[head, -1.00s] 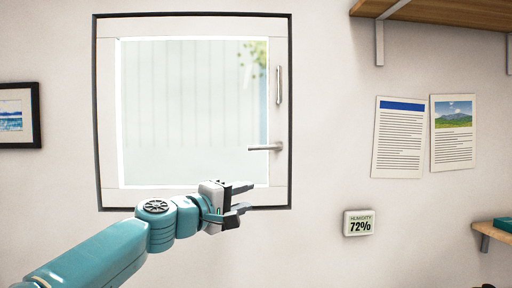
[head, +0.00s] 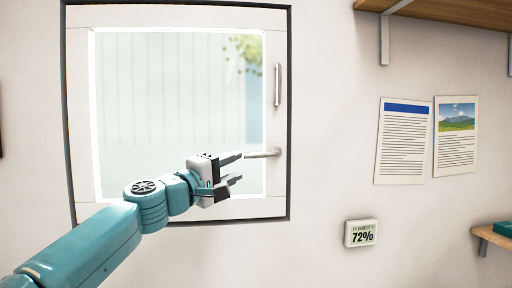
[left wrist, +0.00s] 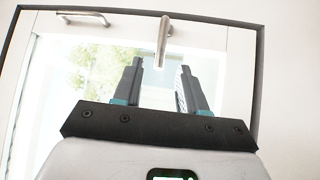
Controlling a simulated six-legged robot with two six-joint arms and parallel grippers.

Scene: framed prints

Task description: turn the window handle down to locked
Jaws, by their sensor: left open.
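The window handle (head: 264,153) is a silver lever on the right side of the white window frame (head: 277,190). It lies level, with its free end pointing left. My left gripper (head: 240,168) is open and empty, just left of and slightly below the lever's free end. In the left wrist view the handle (left wrist: 163,40) appears ahead of the two fingers, its end near the gap between the fingertips (left wrist: 160,64). I cannot tell whether the fingers touch it. My right gripper is not in view.
A vertical silver pull bar (head: 278,85) is fixed on the frame above the handle. Right of the window hang two paper sheets (head: 403,140) and a humidity display (head: 361,233) reading 72%. Wooden shelves (head: 470,18) stick out at the right. The wall between window and sheets is clear.

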